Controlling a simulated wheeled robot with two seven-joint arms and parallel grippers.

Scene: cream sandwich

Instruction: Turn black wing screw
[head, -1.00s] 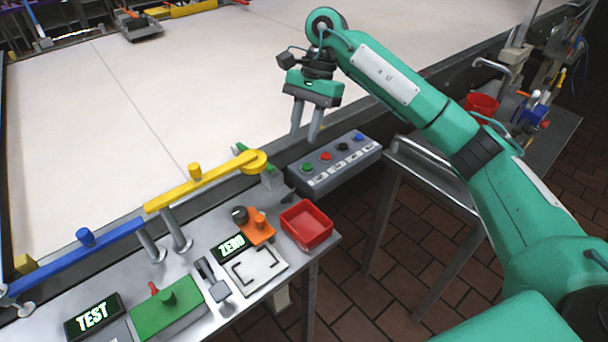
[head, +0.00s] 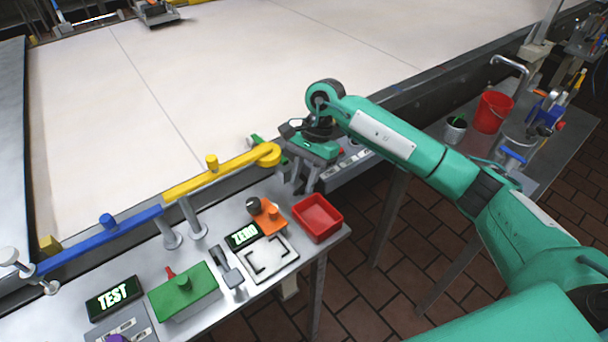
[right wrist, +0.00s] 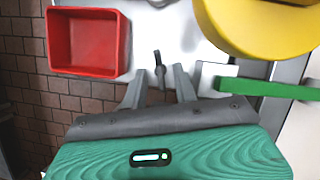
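The black wing screw (right wrist: 158,67) shows in the right wrist view as a small dark upright piece on the light metal surface. It lies between and just beyond my right gripper's fingertips. In the head view I cannot make it out clearly; my right gripper (head: 302,187) is in front of that spot. The right gripper (right wrist: 159,78) is open, its two grey fingers apart with a gap on both sides of the screw. I cannot tell how high the tips are above it. My left gripper is not in view.
A red tray (head: 318,218) stands close to the gripper. A yellow bar (head: 222,176) with a round end reaches near it, and a green strip (right wrist: 265,88) lies beside. The button box (head: 350,164) is partly behind my arm.

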